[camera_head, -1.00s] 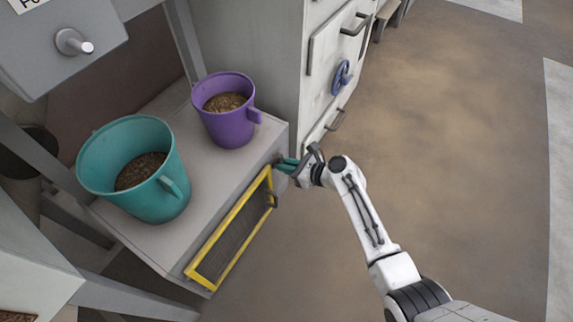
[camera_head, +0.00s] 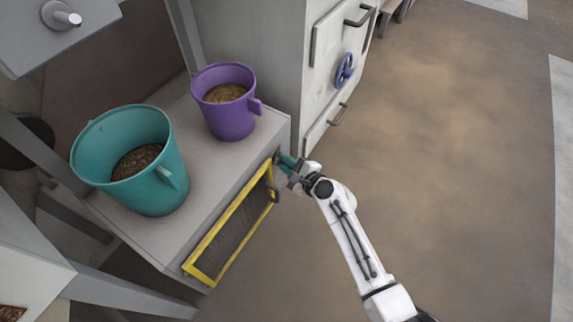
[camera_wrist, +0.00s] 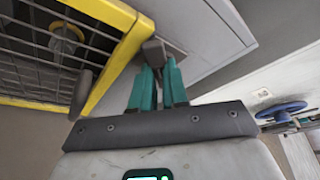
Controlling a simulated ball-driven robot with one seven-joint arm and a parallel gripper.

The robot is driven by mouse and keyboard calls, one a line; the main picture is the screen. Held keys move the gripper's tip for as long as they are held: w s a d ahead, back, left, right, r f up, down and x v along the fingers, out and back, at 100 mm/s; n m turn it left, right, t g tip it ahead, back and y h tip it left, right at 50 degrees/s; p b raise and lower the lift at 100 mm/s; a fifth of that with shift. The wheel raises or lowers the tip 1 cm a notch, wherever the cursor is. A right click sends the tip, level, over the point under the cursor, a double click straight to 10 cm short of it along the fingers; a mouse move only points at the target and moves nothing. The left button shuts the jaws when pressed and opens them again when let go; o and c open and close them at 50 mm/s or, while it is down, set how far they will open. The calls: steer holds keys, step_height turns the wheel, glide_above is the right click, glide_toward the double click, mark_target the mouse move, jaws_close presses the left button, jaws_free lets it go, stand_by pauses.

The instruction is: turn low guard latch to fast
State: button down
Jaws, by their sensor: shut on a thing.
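The low guard (camera_head: 231,228) is a yellow-framed mesh panel on the side of the grey bench; it also shows in the wrist view (camera_wrist: 122,12). In the wrist view the latch (camera_wrist: 152,52) is a small dark grey piece beside the guard's yellow frame corner. My gripper (camera_head: 287,161) is at the guard's upper right corner. In the wrist view its teal fingers (camera_wrist: 157,86) are shut on the latch, which shows between and beyond their tips. The latch is hidden by my gripper in the head view.
A teal bucket (camera_head: 128,160) and a purple bucket (camera_head: 226,100) with pellets stand on the grey bench (camera_head: 190,110). A grey cabinet with a blue handwheel (camera_head: 344,69) stands behind. A dark handle (camera_wrist: 82,92) sticks out from the guard. The floor (camera_head: 450,150) at right is clear.

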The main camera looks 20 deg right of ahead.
steer(key=shift+s+a+f+n+t+b, duration=0.15)
steer(key=shift+n+t+b, duration=0.35)
steer(key=shift+n+b, duration=0.55)
steer(key=shift+w+f+n+t+b, duration=0.1)
steer(key=shift+f+n+t+b, duration=0.3)
steer(key=shift+n+b, duration=0.6)
steer(key=shift+s+a+f+n+t+b, duration=0.1)
steer(key=shift+n+t+b, duration=0.5)
steer(key=shift+n+b, duration=0.45)
steer(key=shift+n, duration=0.4)
steer(key=c, duration=1.1)
jaws_free()
steer(key=shift+c, duration=0.2)
steer(key=p+v, duration=0.1)
steer(key=v, duration=0.9)
steer(key=shift+s+p, duration=0.3)
steer(key=shift+s, duration=0.15)
steer(key=shift+a, duration=0.1)
